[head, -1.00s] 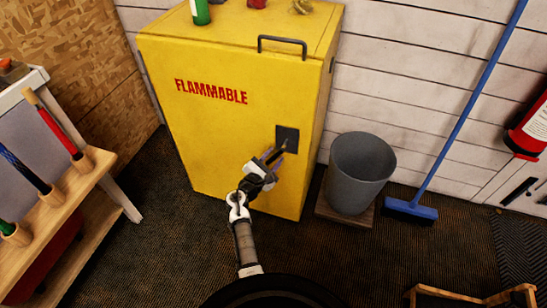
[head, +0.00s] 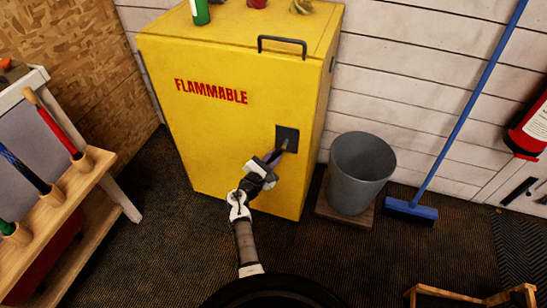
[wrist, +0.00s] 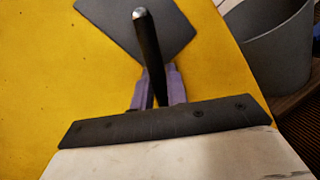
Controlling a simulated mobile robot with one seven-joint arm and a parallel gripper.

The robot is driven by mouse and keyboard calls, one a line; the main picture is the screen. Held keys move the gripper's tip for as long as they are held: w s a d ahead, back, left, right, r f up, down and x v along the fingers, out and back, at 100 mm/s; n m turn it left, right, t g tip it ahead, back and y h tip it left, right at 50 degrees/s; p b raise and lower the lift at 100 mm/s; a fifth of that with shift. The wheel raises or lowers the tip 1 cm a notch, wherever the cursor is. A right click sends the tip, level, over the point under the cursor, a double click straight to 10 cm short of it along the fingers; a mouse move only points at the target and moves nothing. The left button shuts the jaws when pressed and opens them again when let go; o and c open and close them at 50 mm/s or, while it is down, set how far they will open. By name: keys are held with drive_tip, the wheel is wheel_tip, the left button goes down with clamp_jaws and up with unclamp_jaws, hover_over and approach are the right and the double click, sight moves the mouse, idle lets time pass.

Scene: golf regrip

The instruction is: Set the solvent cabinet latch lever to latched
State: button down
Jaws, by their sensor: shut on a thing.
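The yellow solvent cabinet (head: 228,130) stands against the wall, with a red FLAMMABLE label on its front. A dark square latch plate (head: 291,133) is at the right side of its front; it also shows in the wrist view (wrist: 112,22). The latch lever (wrist: 149,45) is a dark bar with a pale rounded tip, standing out from the plate. My gripper (head: 277,153) is at the lever, just below the plate. In the wrist view its purple fingers (wrist: 156,88) are shut on the lever, one on each side. The lever's lower part is hidden behind the gripper body.
A grey bin (head: 361,170) stands on a wooden base right of the cabinet. A blue broom (head: 412,208) leans on the wall beyond it. A wooden rack (head: 75,185) with several clubs is at left. Dark floor is clear before the cabinet.

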drive_tip(key=shift+r, duration=0.1)
drive_tip(key=m, duration=0.1)
drive_tip(key=a+r+m, duration=0.1)
drive_tip(key=m, duration=0.1)
drive_tip(key=shift+w+a+r+g+y, duration=0.15)
drive_tip(key=shift+w+a+g+y, duration=0.1)
drive_tip(key=shift+g+y, duration=0.05)
drive_tip(key=m, duration=0.1)
drive_tip(key=r+m, duration=0.1)
drive_tip(key=m, duration=0.1)
drive_tip(key=shift+w+a+r+y, duration=0.1)
drive_tip(key=shift+a+r+y, duration=0.05)
drive_tip(key=shift+a+y, duration=0.2)
drive_tip(key=shift+w+a+r+m+y, duration=0.1)
drive_tip(key=shift+a+r+m+y, duration=0.2)
drive_tip(key=shift+r+m, duration=0.6)
drive_tip(key=shift+a+r+m+y, duration=0.1)
drive_tip(key=shift+r+m+y, duration=0.3)
drive_tip(key=shift+m, duration=0.8)
drive_tip(key=shift+r, duration=0.1)
drive_tip(key=c, duration=1.4)
unclamp_jaws()
drive_tip(key=shift+c, duration=0.2)
drive_tip(key=v, duration=1.3)
drive_tip(key=shift+s+a+r+b, duration=0.15)
drive_tip(key=shift+s+r+b, duration=0.15)
drive_tip(key=shift+b, duration=0.15)
